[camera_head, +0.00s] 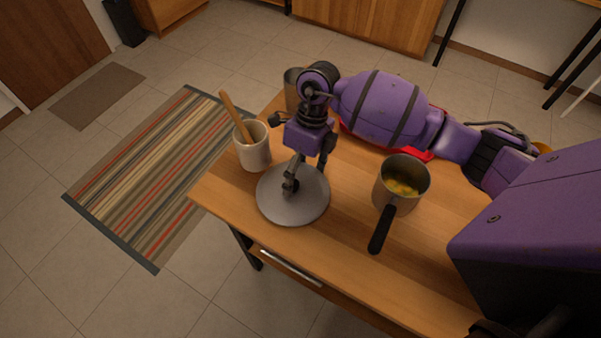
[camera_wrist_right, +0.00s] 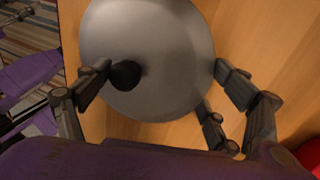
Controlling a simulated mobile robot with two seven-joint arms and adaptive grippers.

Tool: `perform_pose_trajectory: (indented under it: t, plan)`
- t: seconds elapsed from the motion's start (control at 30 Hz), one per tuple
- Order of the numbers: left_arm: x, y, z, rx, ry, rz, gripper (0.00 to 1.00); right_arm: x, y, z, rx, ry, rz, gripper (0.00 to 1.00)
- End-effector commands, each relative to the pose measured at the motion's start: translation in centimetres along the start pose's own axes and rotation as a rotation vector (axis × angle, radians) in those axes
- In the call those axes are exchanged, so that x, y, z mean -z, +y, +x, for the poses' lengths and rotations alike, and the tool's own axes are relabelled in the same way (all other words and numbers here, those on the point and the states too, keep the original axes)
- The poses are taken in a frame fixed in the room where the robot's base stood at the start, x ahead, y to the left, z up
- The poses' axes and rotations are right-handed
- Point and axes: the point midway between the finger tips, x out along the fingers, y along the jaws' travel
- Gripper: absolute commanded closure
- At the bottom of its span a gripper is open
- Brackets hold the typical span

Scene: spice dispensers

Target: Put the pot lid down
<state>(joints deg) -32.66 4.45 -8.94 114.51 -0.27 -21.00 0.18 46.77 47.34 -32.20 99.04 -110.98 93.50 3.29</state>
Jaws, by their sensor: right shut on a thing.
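The pot lid (camera_head: 268,203) is a grey round disc, level over the front left part of the wooden table. I cannot tell whether it touches the table. The pot (camera_head: 402,178), with yellow food inside and a black handle, stands uncovered to the right. My left gripper is not in view.
A cream crock (camera_head: 253,153) with a wooden utensil stands just left of the lid. A metal canister (camera_head: 292,90) is behind, and a red item (camera_head: 438,152) lies partly under my right arm. Bare table (camera_head: 345,230) lies between lid and pot; the table's front edge is close.

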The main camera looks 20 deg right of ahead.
Motion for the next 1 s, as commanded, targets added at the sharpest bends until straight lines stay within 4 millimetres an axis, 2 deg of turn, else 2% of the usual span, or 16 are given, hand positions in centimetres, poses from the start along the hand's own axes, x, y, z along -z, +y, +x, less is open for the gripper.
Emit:
perform_pose_trajectory:
  t: [0.1,0.13,0.23,0.67,0.77,1.0]
  plan:
    - [-0.4,0.0,0.1,0.0,-0.006,0.001,0.6,0.0,-0.1,0.5,-0.001,0.001,0.0,0.43]
    - [-0.3,0.0,0.1,0.0,-0.005,0.001,0.6,0.0,-0.1,0.4,-0.001,0.001,0.0,0.11]
    - [-0.3,0.0,0.1,0.0,-0.005,0.001,0.6,0.0,-0.1,0.3,0.0,0.001,0.0,0.0]
    - [0.1,0.0,0.0,0.001,0.001,0.0,0.6,0.0,0.1,-0.2,0.001,-0.001,0.0,0.0]
    - [-0.1,0.0,0.0,0.001,-0.001,0.0,0.6,0.0,-0.1,-1.4,0.004,-0.001,0.0,0.0]
    - [-0.4,0.0,0.1,0.0,-0.005,0.0,0.6,0.0,-0.1,-6.5,0.004,-0.002,0.0,0.0]
